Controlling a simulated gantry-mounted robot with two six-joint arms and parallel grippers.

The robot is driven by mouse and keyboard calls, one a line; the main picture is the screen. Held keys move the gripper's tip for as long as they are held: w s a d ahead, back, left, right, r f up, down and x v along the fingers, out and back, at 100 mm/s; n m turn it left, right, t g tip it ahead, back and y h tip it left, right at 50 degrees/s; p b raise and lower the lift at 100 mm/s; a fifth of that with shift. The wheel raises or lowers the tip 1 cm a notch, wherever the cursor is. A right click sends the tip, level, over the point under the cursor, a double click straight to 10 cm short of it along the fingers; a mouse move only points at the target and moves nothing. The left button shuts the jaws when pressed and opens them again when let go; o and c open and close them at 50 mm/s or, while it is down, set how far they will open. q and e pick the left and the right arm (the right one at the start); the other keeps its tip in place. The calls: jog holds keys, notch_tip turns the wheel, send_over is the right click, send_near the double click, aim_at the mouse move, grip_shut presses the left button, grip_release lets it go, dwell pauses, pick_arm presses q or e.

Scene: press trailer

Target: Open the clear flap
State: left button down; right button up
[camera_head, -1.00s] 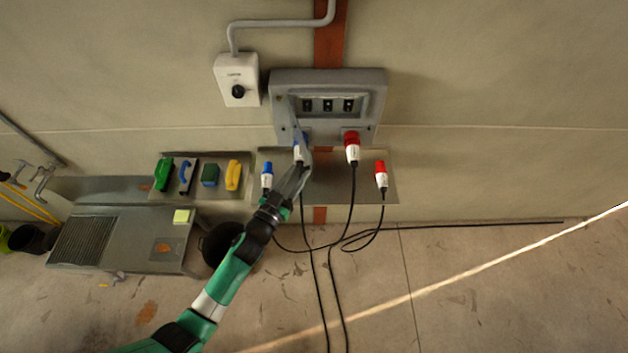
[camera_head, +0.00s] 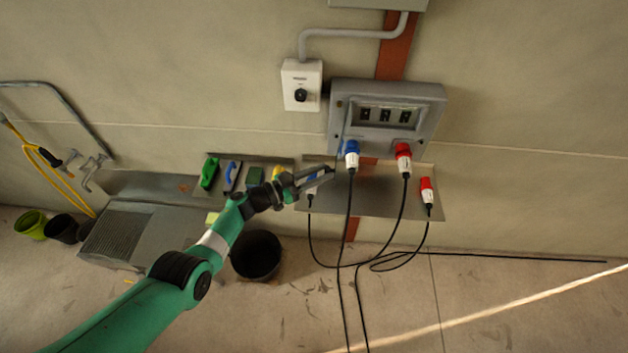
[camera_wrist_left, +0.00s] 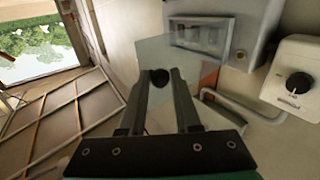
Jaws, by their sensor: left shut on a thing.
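The clear flap (camera_wrist_left: 178,57) is a see-through panel in the left wrist view, standing out from the side of the grey socket box (camera_head: 386,115). A dark round knob (camera_wrist_left: 158,77) shows on it between my fingers. My left gripper (camera_head: 331,171) is shut on the flap at this knob, below the box's left edge in the head view; it also shows in the left wrist view (camera_wrist_left: 160,75). The flap is hard to make out in the head view. The box front shows several dark switches (camera_head: 385,115). My right gripper is not in view.
A blue plug (camera_head: 351,155) and a red plug (camera_head: 404,160) sit under the box, cables hanging. A loose red plug (camera_head: 427,191) is on the metal shelf (camera_head: 385,200). A white knob box (camera_head: 302,85) is left of the socket box. A black bucket (camera_head: 257,257) stands below.

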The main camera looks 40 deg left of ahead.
pick_arm(q)
jog(key=shift+w+a+f+n+y, duration=0.1)
jog(key=shift+w+a+n+y, duration=0.05)
jog(key=shift+a+y, duration=0.25)
jog(key=shift+w+a+n+y, duration=0.15)
jog(key=shift+a+y, duration=0.15)
jog(key=shift+a, duration=0.15)
jog(key=c, duration=0.9)
grip_release()
jog(key=shift+w, duration=0.1)
jog(key=shift+o, duration=1.3)
jog(key=shift+w+a+r, duration=0.1)
jog(key=shift+w+r, duration=0.05)
jog(key=shift+r, duration=0.1)
jog(key=p+v, duration=0.6)
jog(key=v, duration=0.5)
jog(key=shift+s+f+h, duration=0.25)
jog(key=shift+s+h, duration=0.05)
jog(key=shift+s, duration=0.05)
